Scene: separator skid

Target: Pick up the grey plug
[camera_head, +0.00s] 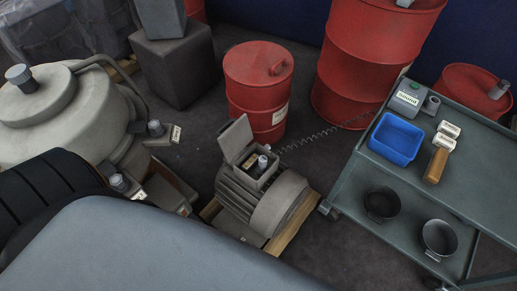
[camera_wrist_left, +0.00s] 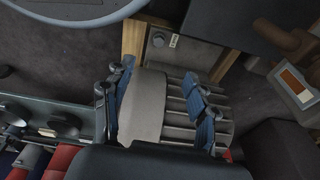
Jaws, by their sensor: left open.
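Several grey knob-like pieces could be the grey plug, and I cannot tell which one it is. In the head view one stands in the open box on the motor (camera_head: 262,162). Others stand on the tank lid (camera_head: 18,75), beside the tank (camera_head: 155,128) and lower by its foot (camera_head: 118,182). In the left wrist view a small dark grey knob (camera_wrist_left: 158,41) sits on a grey plate beside a white tag. My left gripper (camera_wrist_left: 160,108) is open, with its blue fingers apart above the motor, and nothing is visibly held. It does not show in the head view. My right gripper is not in view.
The motor stands on a wooden pallet (camera_head: 291,225). Red drums (camera_head: 258,88) stand behind it. A grey-green cart (camera_head: 345,190) at right carries a blue bin (camera_head: 396,138), two dark cups and a brown-handled tool. The beige tank (camera_head: 60,110) is at left. Dark floor lies between.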

